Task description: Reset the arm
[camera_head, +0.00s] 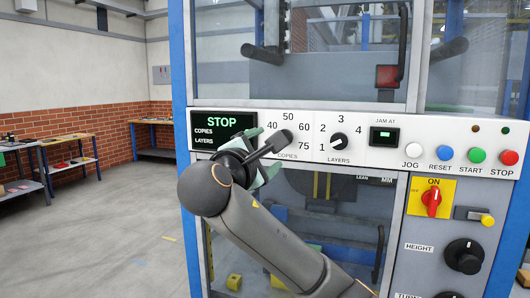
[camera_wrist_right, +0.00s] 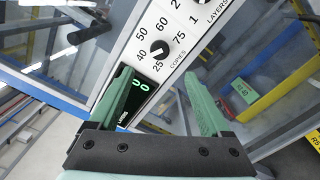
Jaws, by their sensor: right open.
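My right arm reaches in from the lower right in the head view. Its gripper (camera_head: 264,166), with green fingers, is in front of the control panel (camera_head: 375,161), by the black display (camera_head: 208,122) and the COPIES scale. In the right wrist view the gripper (camera_wrist_right: 158,76) has its two fingers spread with nothing between them. The black COPIES knob (camera_wrist_right: 160,50) is just beyond the fingertips in that view. The display (camera_wrist_right: 136,98) shows partly behind the left finger. In the head view the display reads STOP, and its right part is hidden. My left gripper is not in view.
The LAYERS knob (camera_head: 338,142) is right of the gripper. White, blue, green and red buttons (camera_head: 475,155) and a red ON switch (camera_head: 432,198) are further right. Clear panes sit above and below the panel. Open floor (camera_head: 130,230) and workbenches (camera_head: 70,160) are at left.

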